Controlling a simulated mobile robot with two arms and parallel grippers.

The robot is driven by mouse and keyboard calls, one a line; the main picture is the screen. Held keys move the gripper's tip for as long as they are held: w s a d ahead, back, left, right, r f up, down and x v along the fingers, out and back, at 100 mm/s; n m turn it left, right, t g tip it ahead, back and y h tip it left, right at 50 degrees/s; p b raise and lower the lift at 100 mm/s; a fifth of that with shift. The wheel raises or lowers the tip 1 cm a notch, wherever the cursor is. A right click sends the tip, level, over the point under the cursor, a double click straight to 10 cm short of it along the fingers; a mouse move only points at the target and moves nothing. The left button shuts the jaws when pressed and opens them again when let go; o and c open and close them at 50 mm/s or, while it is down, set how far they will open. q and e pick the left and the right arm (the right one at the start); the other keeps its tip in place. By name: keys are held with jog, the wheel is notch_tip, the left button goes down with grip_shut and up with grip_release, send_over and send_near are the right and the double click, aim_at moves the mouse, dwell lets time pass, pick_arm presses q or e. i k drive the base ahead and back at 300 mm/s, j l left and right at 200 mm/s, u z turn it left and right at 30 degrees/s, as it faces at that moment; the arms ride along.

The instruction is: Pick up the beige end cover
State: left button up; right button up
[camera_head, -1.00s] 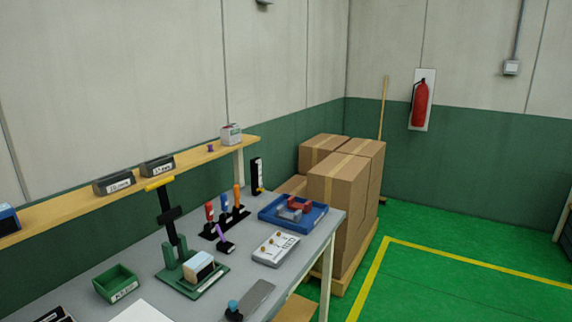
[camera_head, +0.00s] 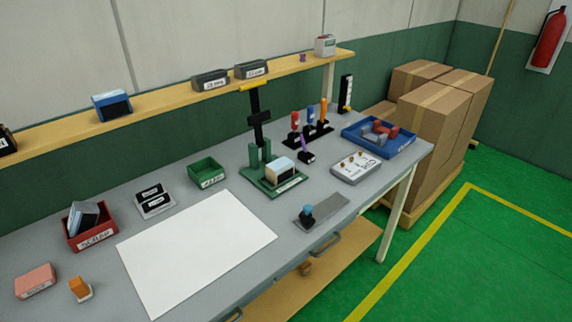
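A small block with a beige front face and a pale bluish-white top (camera_head: 281,171) sits on the green base of the press-like fixture (camera_head: 258,125). It is the only beige part I can make out on the bench, and I cannot tell whether its beige face is a separate end cover. Neither of my grippers is in view.
The grey bench (camera_head: 330,200) holds a white sheet (camera_head: 195,250), a red bin with grey parts (camera_head: 108,236), an empty green bin (camera_head: 208,179), a blue tray with parts (camera_head: 407,146) and a white panel (camera_head: 356,167). A wooden shelf (camera_head: 160,94) runs behind. Cartons (camera_head: 432,115) stand beyond the right end.

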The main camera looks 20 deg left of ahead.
aim_at(279, 170)
jog(key=i+l, duration=0.1)
jog(key=i+l+u, duration=0.2)
jog(key=u, duration=0.3)
jog(key=i+l+u, duration=0.35)
jog(key=u, duration=0.15)
